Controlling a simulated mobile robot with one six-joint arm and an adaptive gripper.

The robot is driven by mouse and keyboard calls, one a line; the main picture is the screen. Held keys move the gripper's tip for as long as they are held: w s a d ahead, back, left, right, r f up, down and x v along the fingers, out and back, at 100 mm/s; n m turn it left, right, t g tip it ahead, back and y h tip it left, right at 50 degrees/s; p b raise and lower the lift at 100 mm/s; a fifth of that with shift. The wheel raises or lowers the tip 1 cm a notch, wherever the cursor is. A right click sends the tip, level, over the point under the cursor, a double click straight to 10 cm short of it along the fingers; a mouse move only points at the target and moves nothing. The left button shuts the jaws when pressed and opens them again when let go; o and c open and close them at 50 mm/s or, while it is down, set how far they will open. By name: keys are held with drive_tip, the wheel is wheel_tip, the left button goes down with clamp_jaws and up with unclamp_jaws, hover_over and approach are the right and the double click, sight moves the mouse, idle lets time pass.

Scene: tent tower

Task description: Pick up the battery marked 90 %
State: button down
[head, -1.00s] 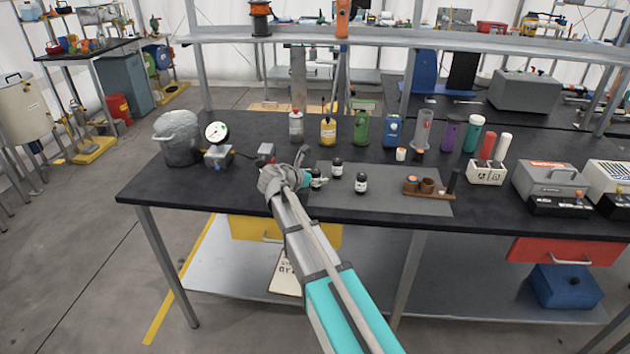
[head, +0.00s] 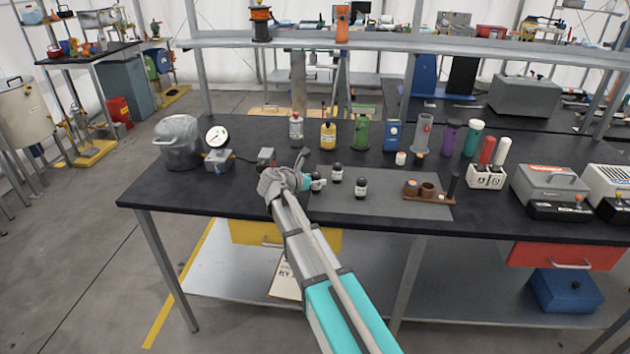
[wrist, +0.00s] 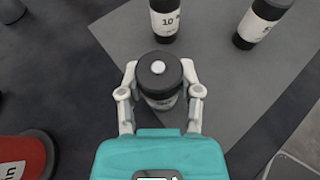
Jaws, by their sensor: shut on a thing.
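Three dark batteries with white labels are at the work mat (head: 390,200). My gripper (wrist: 160,98) is shut on one battery (wrist: 160,74), with a white finger on each side of it. The battery is upright with a pale tip on top; its label is mostly hidden and I cannot read its number. It also shows at my gripper in the head view (head: 317,184). A second battery (wrist: 165,20), its label starting with 10, stands just beyond. The third battery (wrist: 262,22) stands to the right, its label unreadable. I cannot tell whether the held battery touches the bench.
A brown wooden holder (head: 428,192) stands on the mat's right. Several bottles stand along the back, including a yellow one (head: 328,135). A gauge (head: 217,136) and grey bucket (head: 178,143) are left. A red round object (wrist: 22,155) lies left of my gripper.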

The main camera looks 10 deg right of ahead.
drive_tip(key=shift+r+p, duration=1.3)
drive_tip(key=shift+r, duration=0.15)
drive_tip(key=s+r+p, duration=0.9)
drive_tip(key=s, duration=0.5)
drive_tip(key=shift+d+r+p, duration=0.25)
drive_tip(key=shift+r+p, duration=0.05)
drive_tip(key=shift+r, duration=0.05)
